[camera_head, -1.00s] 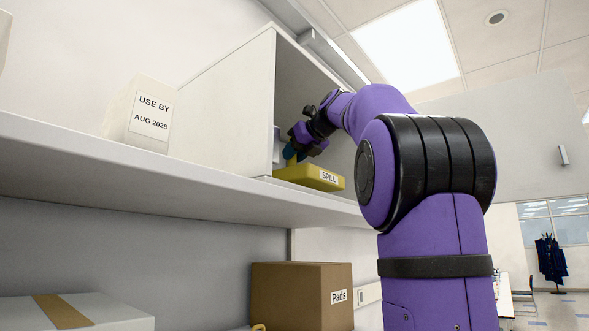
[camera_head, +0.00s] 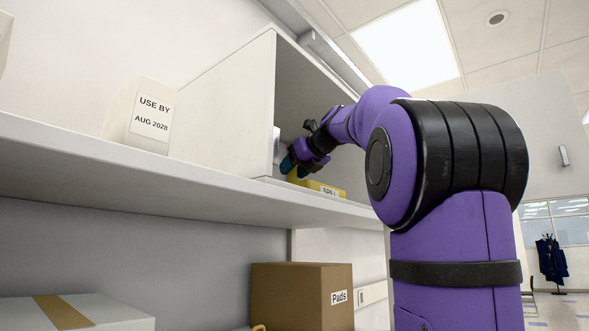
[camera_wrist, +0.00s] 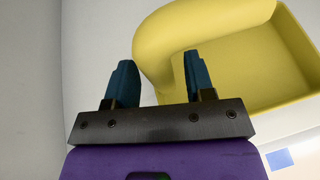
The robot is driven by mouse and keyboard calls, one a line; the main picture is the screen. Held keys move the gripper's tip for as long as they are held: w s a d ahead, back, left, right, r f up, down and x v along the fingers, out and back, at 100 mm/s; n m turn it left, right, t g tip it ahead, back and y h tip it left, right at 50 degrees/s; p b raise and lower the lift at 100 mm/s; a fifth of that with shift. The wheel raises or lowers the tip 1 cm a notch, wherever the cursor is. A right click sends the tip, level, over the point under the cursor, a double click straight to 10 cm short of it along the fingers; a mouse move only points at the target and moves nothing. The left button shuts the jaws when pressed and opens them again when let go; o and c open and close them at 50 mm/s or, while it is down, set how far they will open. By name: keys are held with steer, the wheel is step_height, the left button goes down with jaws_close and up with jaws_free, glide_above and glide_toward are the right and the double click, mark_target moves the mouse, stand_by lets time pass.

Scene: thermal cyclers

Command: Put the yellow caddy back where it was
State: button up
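The yellow caddy (camera_head: 322,187) is inside the open-fronted white cabinet on the upper shelf. Its "SPILL" label faces out, and its lower part is hidden by the shelf edge. In the wrist view the caddy (camera_wrist: 245,85) shows a thick rounded end and an open hollow to the right. My gripper (camera_head: 291,164) is at the caddy's left end. Whether the caddy's base touches the shelf is hidden.
The cabinet's side wall (camera_head: 225,110) stands close to the left of my gripper. A white box marked "USE BY AUG 2028" (camera_head: 145,117) is further left on the shelf (camera_head: 190,180). A brown "Pads" box (camera_head: 290,295) and a white box (camera_head: 90,312) are below.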

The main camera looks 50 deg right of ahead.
steer(key=shift+r, duration=0.15)
steer(key=shift+s+r, duration=0.15)
steer(key=shift+s, duration=0.05)
steer(key=v, duration=1.1)
steer(key=shift+s, duration=0.25)
